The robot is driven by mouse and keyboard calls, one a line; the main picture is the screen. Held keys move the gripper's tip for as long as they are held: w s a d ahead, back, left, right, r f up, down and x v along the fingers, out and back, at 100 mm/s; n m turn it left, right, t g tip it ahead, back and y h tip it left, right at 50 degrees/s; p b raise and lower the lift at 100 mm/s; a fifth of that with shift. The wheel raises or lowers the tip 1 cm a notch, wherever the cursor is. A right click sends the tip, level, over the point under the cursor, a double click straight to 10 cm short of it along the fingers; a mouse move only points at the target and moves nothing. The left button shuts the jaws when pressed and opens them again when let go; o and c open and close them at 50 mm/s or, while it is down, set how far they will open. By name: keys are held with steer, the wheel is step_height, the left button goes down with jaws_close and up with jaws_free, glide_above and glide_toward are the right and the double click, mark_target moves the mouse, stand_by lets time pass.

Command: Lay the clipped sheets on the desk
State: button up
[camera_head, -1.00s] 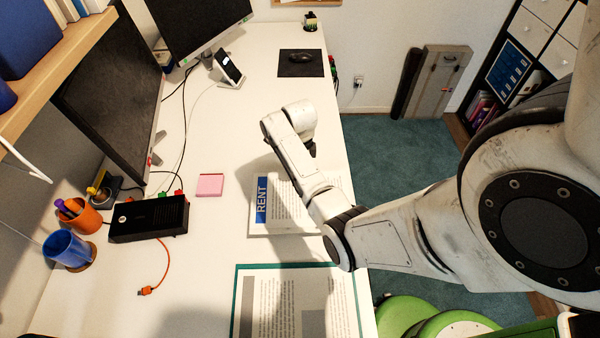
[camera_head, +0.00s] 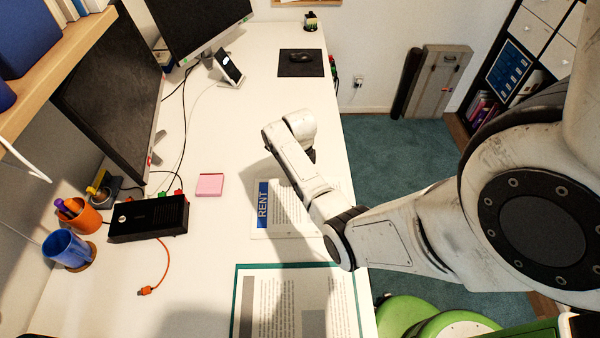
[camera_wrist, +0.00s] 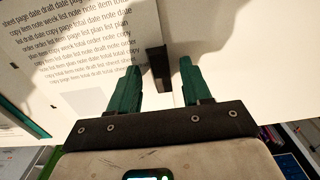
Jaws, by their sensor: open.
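The clipped sheets (camera_head: 290,213), printed white pages with a blue RENT band, appear to lie flat on the white desk (camera_head: 215,260), partly hidden by my arm. In the wrist view their text page (camera_wrist: 75,45) fills the upper left. A dark clip (camera_wrist: 157,50) stands between the green fingers of my gripper (camera_wrist: 159,67). The fingers are apart, with a gap showing on both sides of the clip. My fingers are hidden behind the arm in the head view.
A teal-edged document (camera_head: 290,300) lies nearer on the desk. A black box (camera_head: 148,217), pink notes (camera_head: 209,184), an orange cup (camera_head: 82,216) and a blue cup (camera_head: 68,248) stand to the left. The desk beyond the arm is clear up to the mouse pad (camera_head: 300,63).

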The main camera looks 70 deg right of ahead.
step_height(320, 180, up, 12)
steer(key=s+a+f+n, duration=0.1)
steer(key=a+f+n, duration=0.1)
steer(key=a+n, duration=0.55)
steer(key=a+f+n, duration=0.2)
steer(key=a+n, duration=0.5)
steer(key=a, duration=0.1)
steer(key=s+a+r+n, duration=0.1)
steer(key=s+a+n, duration=0.3)
steer(key=a+n, duration=0.3)
steer(key=s+a+n+t, duration=0.1)
steer(key=s+a+n, duration=0.2)
steer(key=a+n, duration=0.3)
steer(key=n, duration=0.4)
steer(key=shift+s+a+r, duration=0.35)
steer(key=shift+a, duration=0.05)
